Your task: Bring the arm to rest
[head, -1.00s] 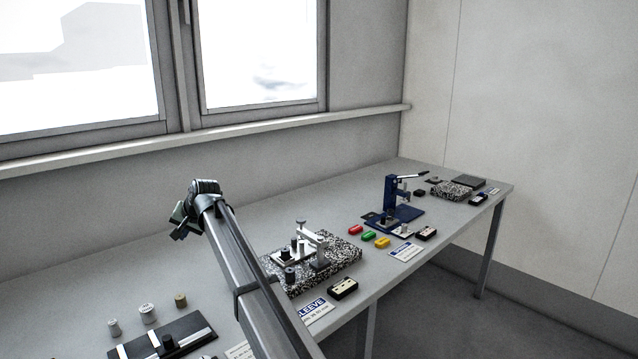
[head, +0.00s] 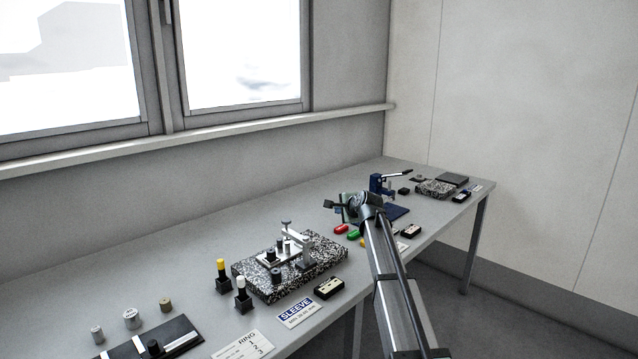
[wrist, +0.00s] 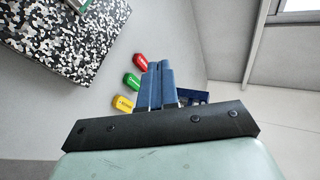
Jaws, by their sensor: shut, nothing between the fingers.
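My gripper (head: 332,206) is held above the bench, between the speckled block and the blue press in the head view. In the wrist view my gripper (wrist: 158,84) shows two blue fingers pressed together with nothing between them. The red (head: 341,229) and green (head: 353,234) pieces lie on the bench just below the gripper in the head view. The red (wrist: 140,62), green (wrist: 132,80) and yellow (wrist: 123,103) pieces show left of the fingers in the wrist view.
A speckled block with a clamp fixture (head: 262,279) stands on the bench. The blue press (head: 396,213) is partly hidden behind my arm. Yellow-topped (head: 221,272) and white-topped (head: 241,292) gauges stand left of the block. The bench (head: 190,262) is clear behind the block.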

